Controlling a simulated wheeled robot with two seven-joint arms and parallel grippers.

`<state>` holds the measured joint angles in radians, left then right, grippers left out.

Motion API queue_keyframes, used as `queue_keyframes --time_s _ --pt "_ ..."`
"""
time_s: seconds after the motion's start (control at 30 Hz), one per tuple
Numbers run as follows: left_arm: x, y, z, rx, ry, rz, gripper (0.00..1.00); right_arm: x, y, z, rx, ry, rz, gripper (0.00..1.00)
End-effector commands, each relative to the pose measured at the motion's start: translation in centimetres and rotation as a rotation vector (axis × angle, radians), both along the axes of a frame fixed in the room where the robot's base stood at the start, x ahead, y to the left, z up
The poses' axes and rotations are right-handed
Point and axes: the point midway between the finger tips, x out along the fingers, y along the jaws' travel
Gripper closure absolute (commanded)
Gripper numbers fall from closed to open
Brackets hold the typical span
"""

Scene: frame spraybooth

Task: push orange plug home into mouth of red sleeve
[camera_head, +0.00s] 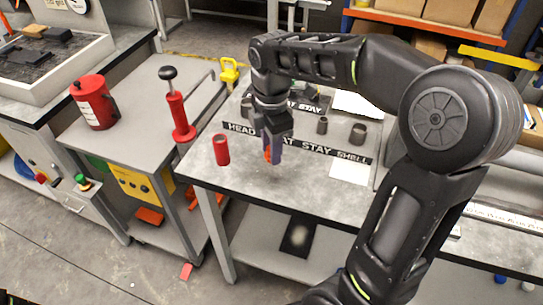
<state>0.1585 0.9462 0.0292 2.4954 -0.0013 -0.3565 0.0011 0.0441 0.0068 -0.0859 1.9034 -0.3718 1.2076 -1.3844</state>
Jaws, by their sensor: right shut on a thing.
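The red sleeve (221,150) stands upright on the grey table near its left edge, its dark mouth facing up. My right gripper (270,153) points down over the table, just right of the sleeve and apart from it. It is shut on the orange plug (268,155), of which only a small orange part shows between the fingers. Whether the plug clears the table surface is hard to tell. My left gripper is not in view.
Dark cylinders (358,132) and a smaller one (322,125) stand behind and right of the gripper. A white sheet (350,170) lies on the table (300,192). A cart (135,130) at left carries a red can (94,102) and a red lever tool (180,118).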

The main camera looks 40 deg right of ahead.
Motion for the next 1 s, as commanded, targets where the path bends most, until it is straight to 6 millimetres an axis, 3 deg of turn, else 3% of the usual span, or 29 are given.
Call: queue_keyframes --time_s 0.2,0.37,1.0 --pt "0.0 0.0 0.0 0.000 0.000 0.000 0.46 0.1 0.0 4.4 0.000 -0.004 0.001 1.00" --pt "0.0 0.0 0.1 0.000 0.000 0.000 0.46 0.0 0.0 6.2 0.001 -0.001 0.001 1.00" --pt "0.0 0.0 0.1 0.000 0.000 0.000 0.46 0.0 0.0 6.5 0.000 0.001 0.000 1.00"
